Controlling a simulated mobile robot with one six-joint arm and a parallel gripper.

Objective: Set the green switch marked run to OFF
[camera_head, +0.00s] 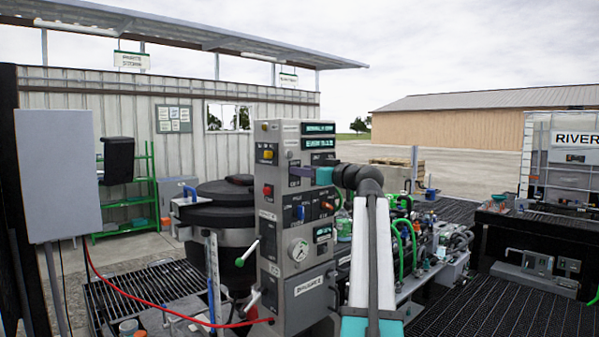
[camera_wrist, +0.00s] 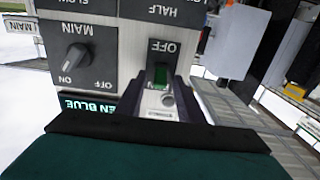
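The green switch (camera_wrist: 161,76) sits on a dark plate marked OFF, seen upside down in the wrist view. The OFF word is above it in that picture; a partly covered label is below it. My gripper (camera_wrist: 160,84) is open, its two dark fingers apart on either side of the switch. I cannot tell whether they touch it or which way it is set. In the head view my gripper (camera_head: 304,172) reaches from the right to the upper face of the grey control panel (camera_head: 268,215), hiding the switch there.
A MAIN rotary knob (camera_wrist: 75,57) is beside the switch plate, and a small grey round part (camera_wrist: 167,99) is just below the switch. A red knob (camera_head: 267,190), pressure gauge (camera_head: 298,250) and levers are on the panel. A red hose (camera_head: 150,305) crosses in front.

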